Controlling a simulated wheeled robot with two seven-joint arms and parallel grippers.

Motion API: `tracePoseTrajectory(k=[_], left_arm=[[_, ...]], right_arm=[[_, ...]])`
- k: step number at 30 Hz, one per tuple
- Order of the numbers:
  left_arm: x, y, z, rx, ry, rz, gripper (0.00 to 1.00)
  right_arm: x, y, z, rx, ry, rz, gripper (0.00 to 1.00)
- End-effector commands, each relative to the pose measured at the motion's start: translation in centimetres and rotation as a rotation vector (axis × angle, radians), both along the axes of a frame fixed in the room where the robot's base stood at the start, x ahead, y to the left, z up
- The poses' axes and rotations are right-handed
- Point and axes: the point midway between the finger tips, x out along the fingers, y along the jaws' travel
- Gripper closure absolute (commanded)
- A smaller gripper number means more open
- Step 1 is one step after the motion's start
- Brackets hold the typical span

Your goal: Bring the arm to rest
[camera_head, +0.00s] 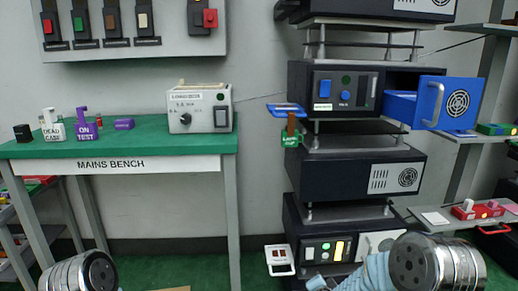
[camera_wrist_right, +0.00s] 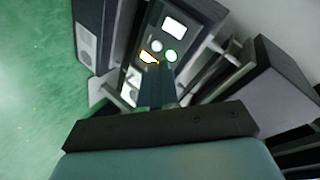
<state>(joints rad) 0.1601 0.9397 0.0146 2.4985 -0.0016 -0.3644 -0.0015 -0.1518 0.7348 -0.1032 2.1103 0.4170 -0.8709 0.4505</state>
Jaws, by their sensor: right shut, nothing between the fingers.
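My right arm (camera_head: 437,264) comes in at the bottom right of the head view, with its pale blue wrist (camera_head: 376,272) reaching left in front of the lowest rack unit (camera_head: 322,228). In the wrist view my right gripper (camera_wrist_right: 157,70) is shut and empty, its dark fingers together. Its tips overlap the unit's panel with lit buttons (camera_wrist_right: 171,56); I cannot tell whether they touch it. Only a metallic part of my left arm (camera_head: 80,273) shows at the bottom left; the left gripper is out of frame.
The green-topped mains bench (camera_head: 150,143) stands at the left with a power unit (camera_head: 199,108). A blue drawer (camera_head: 444,103) juts out from the rack. A tag (camera_head: 280,260) hangs beside the lowest unit. A shelf (camera_head: 465,219) is at the right. Green floor (camera_wrist_right: 35,90) is open.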

Motion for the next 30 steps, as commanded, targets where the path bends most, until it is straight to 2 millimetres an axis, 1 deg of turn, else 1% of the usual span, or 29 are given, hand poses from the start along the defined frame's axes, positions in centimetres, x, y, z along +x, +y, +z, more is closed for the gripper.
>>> tracePoseTrajectory(k=[1, 2, 3, 5, 6, 8, 9, 12, 15, 18, 19, 30], left_arm=[[0.0, 0.0, 0.0, 0.000, 0.000, 0.000, 0.57], [0.0, 0.0, 0.0, 0.000, 0.000, 0.000, 0.57], [0.0, 0.0, 0.0, 0.000, 0.000, 0.000, 0.57], [0.0, 0.0, 0.0, 0.000, 0.000, 0.000, 0.57], [0.0, 0.0, 0.0, 0.000, 0.000, 0.000, 0.57], [0.0, 0.0, 0.0, 0.000, 0.000, 0.000, 0.57], [0.0, 0.0, 0.0, 0.000, 0.000, 0.000, 0.57], [0.0, 0.0, 0.0, 0.000, 0.000, 0.000, 0.57], [0.0, 0.0, 0.0, 0.000, 0.000, 0.000, 0.57], [0.0, 0.0, 0.0, 0.000, 0.000, 0.000, 0.57], [0.0, 0.0, 0.0, 0.000, 0.000, 0.000, 0.57], [0.0, 0.0, 0.0, 0.000, 0.000, 0.000, 0.57]], right_arm=[[-2.5, 0.5, -3.7, -0.029, 0.115, 0.075, 1.00], [-4.1, 0.9, -5.8, -0.047, 0.183, 0.129, 1.00], [-6.5, 1.4, -8.4, -0.067, 0.270, 0.203, 1.00], [-10.5, 2.3, -11.8, -0.088, 0.398, 0.321, 1.00], [-13.2, 2.9, -13.7, -0.096, 0.478, 0.400, 1.00], [-17.3, 3.9, -15.9, -0.099, 0.584, 0.518, 1.00], [-19.9, 4.4, -17.0, -0.098, 0.644, 0.592, 1.00], [-25.5, 5.6, -18.6, -0.083, 0.760, 0.754, 1.00], [-29.2, 6.3, -19.2, -0.066, 0.826, 0.866, 1.00], [-31.0, 6.7, -19.3, -0.055, 0.855, 0.922, 1.00], [-31.3, 6.7, -19.3, -0.054, 0.860, 0.930, 1.00], [-31.3, 6.7, -19.3, -0.055, 0.860, 0.932, 1.00]])
